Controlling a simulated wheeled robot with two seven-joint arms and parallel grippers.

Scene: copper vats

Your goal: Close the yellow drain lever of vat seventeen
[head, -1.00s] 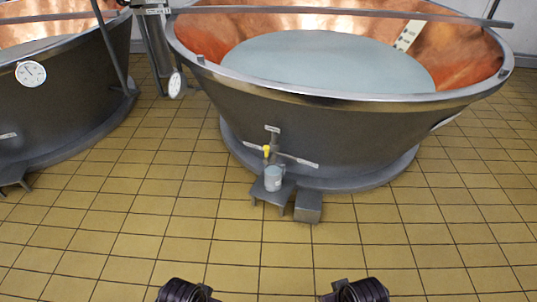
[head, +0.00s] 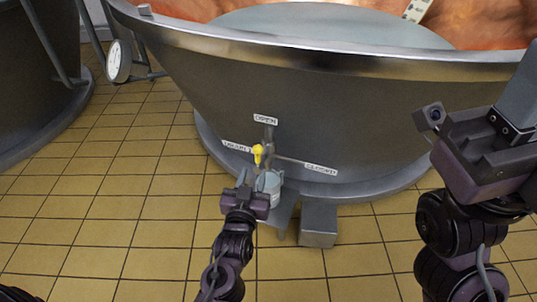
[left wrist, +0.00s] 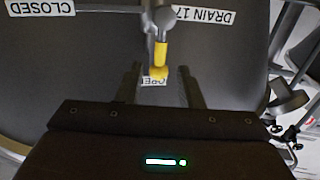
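The yellow drain lever (head: 258,153) sits on the drain valve low on the front of the copper vat (head: 330,100). It also shows in the left wrist view (left wrist: 160,57), where its tip points towards the OPEN label (left wrist: 154,80). The plates OPEN (head: 265,120), DRAIN 17 (head: 237,147) and CLOSED (head: 320,168) surround the valve. My left gripper (head: 243,178) is just in front of and below the lever. Its fingers (left wrist: 160,85) are open, with the lever tip between them in the picture; contact cannot be told. My right gripper (head: 510,105) is raised at the right, its fingertips unclear.
Another vat (head: 35,80) and a dial (head: 118,61) are at the left. The tiled floor (head: 130,190) at left is clear.

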